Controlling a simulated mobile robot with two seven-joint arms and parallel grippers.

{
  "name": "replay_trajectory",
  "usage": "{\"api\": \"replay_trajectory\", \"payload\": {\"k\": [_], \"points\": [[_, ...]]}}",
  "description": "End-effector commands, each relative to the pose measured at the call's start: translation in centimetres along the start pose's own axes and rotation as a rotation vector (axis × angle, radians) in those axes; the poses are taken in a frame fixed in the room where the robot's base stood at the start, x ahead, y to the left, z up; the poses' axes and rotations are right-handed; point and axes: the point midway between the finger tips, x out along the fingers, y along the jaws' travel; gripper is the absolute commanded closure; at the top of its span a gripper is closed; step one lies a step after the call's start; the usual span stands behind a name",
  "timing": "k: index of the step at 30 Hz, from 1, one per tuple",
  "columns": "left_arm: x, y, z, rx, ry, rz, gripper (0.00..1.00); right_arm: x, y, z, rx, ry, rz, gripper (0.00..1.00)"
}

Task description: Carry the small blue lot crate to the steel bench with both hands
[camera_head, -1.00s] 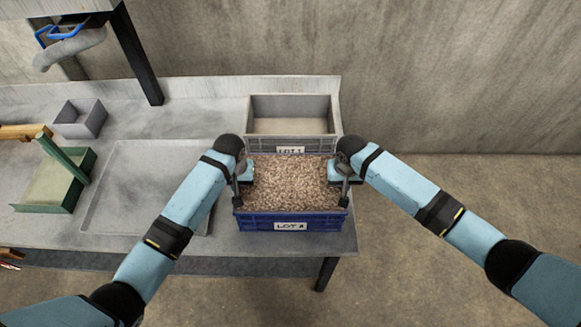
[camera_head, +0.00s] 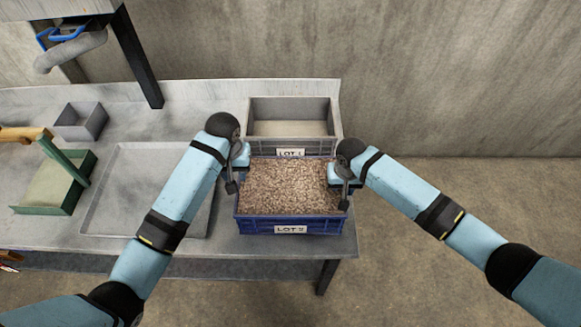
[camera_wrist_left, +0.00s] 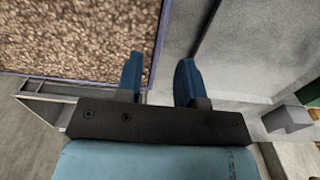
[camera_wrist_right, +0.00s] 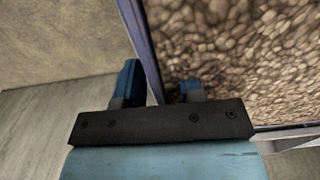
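The small blue lot crate (camera_head: 262,225) is filled with brown grain (camera_head: 290,186) and has a white label, apparently "LOT 2", on its front. It appears to rest level on the right end of the steel bench (camera_head: 205,98). My right gripper (camera_head: 345,203) is at the right wall. In the right wrist view its fingers (camera_wrist_right: 161,88) are apart around the wall, the inner one partly in the grain.
An empty grey crate (camera_head: 290,108) labelled "LOT 1" stands right behind the blue crate. A shallow metal tray (camera_head: 140,180) lies to the left. The bench ends just right of the crate.

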Motion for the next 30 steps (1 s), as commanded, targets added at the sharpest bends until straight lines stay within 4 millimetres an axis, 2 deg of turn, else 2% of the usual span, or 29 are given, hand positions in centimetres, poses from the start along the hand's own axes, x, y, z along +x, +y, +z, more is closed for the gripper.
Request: {"api": "replay_trajectory", "payload": {"k": [1, 4, 11, 14, 24, 30], "points": [[-1.1, 0.1, -0.1, 0.000, 0.004, 0.002, 0.65, 0.0, 0.0, 0.0, 0.000, 0.000, 0.000, 0.65], [-2.5, 0.1, 0.0, 0.001, 0.003, 0.002, 0.65, 0.0, 0.0, 0.0, 0.000, 0.000, 0.000, 0.65], [-4.0, 0.0, 0.1, 0.001, 0.000, 0.000, 0.65, -0.4, 0.0, 0.0, 0.000, 0.000, 0.000, 0.65], [-4.0, 0.0, 0.1, 0.000, 0.000, 0.000, 0.65, -1.6, 0.0, -0.1, -0.001, 0.002, -0.002, 0.65], [-4.0, 0.0, 0.0, 0.000, 0.000, 0.000, 0.65, -8.7, 0.0, -0.1, 0.000, 0.003, -0.002, 0.65], [-4.0, 0.0, 0.0, 0.000, 0.000, 0.000, 0.65, -11.3, 0.0, 0.0, 0.000, 0.001, -0.001, 0.65]]}}
